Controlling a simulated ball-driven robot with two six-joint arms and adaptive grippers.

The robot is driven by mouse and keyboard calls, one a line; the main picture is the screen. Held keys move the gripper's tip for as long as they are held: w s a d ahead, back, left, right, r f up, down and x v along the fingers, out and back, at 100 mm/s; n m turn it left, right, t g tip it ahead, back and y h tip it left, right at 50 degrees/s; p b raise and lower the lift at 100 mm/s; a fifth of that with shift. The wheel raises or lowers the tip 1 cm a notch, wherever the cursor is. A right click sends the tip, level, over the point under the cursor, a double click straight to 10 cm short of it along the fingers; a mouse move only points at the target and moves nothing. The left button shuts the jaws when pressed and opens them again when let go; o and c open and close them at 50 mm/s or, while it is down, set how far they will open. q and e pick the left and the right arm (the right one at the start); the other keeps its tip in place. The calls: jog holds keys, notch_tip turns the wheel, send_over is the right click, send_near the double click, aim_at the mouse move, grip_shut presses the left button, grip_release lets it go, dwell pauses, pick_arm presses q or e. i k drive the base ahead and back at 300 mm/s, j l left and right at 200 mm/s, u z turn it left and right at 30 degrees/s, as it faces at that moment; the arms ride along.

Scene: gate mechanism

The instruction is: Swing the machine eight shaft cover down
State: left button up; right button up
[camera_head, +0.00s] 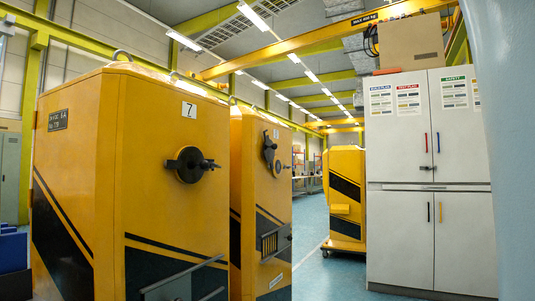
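Two large yellow machines stand side by side at the left. The nearer machine (160,130) carries a plate reading 7 and a round black shaft fitting (188,165) with a stub pointing right. The machine behind it (248,190) is partly hidden by the first; its number is too small to read. Its dark shaft cover (269,148) sits high on the front face, with an upright part above and a round dark part (276,168) below right. I cannot tell clearly how the cover is turned. Neither of my grippers is in view.
A third yellow machine (347,180) on a wheeled base stands further back. A tall light-grey cabinet (418,230) with shut doors stands at the right. Blue-green floor (325,277) is open between the machines and the cabinet. A slanted metal bar (180,277) juts from the nearest machine's lower front.

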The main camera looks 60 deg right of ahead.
aim_at(269, 148)
jog(key=z, duration=1.75)
jog(key=u, duration=0.45)
jog(key=i+l+u, duration=0.5)
jog(key=l, duration=0.2)
jog(key=i+l+u, duration=0.2)
jog(key=l, duration=0.2)
